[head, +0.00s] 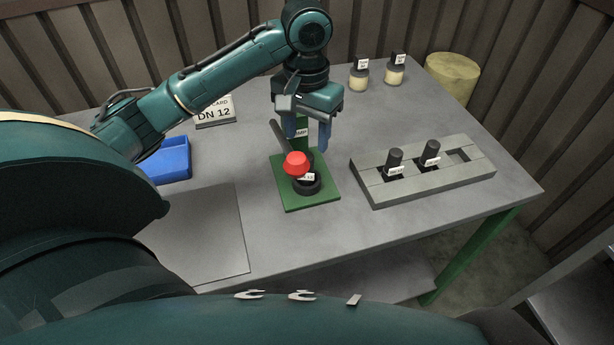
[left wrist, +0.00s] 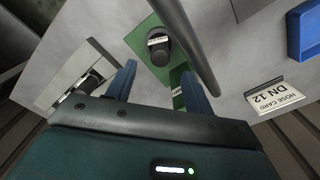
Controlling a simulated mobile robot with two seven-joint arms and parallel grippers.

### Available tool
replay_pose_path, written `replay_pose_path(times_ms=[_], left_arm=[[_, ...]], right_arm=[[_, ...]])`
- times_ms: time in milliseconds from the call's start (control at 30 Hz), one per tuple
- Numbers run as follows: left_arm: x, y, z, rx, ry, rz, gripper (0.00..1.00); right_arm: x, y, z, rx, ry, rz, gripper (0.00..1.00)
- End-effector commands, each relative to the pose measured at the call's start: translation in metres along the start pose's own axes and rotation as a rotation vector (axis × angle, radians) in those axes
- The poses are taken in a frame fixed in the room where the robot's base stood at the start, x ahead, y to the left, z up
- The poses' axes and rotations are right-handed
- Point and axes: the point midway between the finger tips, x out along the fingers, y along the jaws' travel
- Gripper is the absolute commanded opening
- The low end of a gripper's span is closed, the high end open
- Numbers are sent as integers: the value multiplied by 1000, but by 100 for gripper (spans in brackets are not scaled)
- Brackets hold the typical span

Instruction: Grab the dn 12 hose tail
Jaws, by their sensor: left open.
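Two black hose tails (head: 395,160) (head: 431,150) with white labels stand in the grey rack (head: 420,187); their labels are too small to read. A black ring-like part (head: 307,186) with a white label sits on the green clamp stand (head: 325,197), beside its red knob (head: 296,163). It also shows in the left wrist view (left wrist: 159,54). The hose card (head: 214,112) reads DN 12. My left gripper (head: 307,134) is open and empty, above the back of the clamp stand and left of the rack. My right gripper is out of view.
The rack's right-hand slot (head: 459,156) is empty. A blue bin (head: 172,160) lies at left, with a grey plate (head: 205,235) in front. Two labelled jars (head: 359,77) (head: 394,74) stand at the back. The clamp's grey lever (left wrist: 190,42) rises close to my left gripper.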

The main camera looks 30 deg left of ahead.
Motion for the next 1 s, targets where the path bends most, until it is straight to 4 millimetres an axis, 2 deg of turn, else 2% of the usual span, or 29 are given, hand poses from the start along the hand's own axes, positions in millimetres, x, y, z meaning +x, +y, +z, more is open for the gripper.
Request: replay_pose_path(times_ms=[400,700,1000], left_arm=[[50,0,0,-1,-1,0,52],[54,0,0,-1,0,-1,52],[54,0,0,-1,0,-1,28]], right_arm=[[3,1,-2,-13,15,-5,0],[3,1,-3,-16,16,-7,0],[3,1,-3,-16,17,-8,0]])
